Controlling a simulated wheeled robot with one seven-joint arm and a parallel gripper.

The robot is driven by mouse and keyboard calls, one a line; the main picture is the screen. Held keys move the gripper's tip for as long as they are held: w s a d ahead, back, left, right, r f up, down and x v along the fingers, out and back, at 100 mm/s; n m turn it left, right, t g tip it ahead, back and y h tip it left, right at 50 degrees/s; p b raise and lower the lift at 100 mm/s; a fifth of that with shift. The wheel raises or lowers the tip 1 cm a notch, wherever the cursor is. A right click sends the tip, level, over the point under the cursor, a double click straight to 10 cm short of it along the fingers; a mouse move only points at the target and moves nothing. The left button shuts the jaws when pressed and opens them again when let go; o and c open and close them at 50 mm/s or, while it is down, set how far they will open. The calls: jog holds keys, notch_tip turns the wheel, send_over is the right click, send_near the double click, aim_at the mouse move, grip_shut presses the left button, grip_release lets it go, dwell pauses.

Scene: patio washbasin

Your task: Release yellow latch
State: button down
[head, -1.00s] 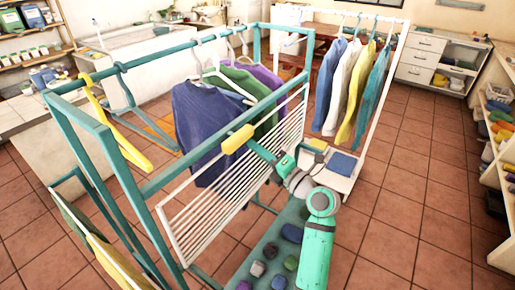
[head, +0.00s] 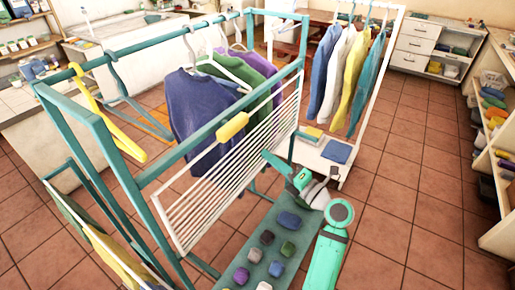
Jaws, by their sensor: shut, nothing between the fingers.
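The yellow latch (head: 232,126) is a rounded block on the top bar of the teal rack, at the upper edge of a white slatted panel (head: 232,178). The panel stands upright against the rack's side. My gripper (head: 268,156) is in front of the panel, to the right of and below the latch, with a visible gap between them. Its fingers look closed and hold nothing. Fine detail at the fingertips is too small to see.
The teal rack (head: 100,125) carries a yellow hanger (head: 108,120) and dark shirts (head: 200,105). A low teal shelf (head: 225,255) below holds several folded bundles. A white clothes rail (head: 367,90) stands behind. Tiled floor at right is clear.

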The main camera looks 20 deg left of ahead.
jog(key=shift+s+d+f, duration=0.15)
jog(key=shift+d+f, duration=0.05)
jog(key=shift+d, duration=0.5)
jog(key=shift+s+d+f, duration=0.15)
jog(key=shift+d, duration=0.5)
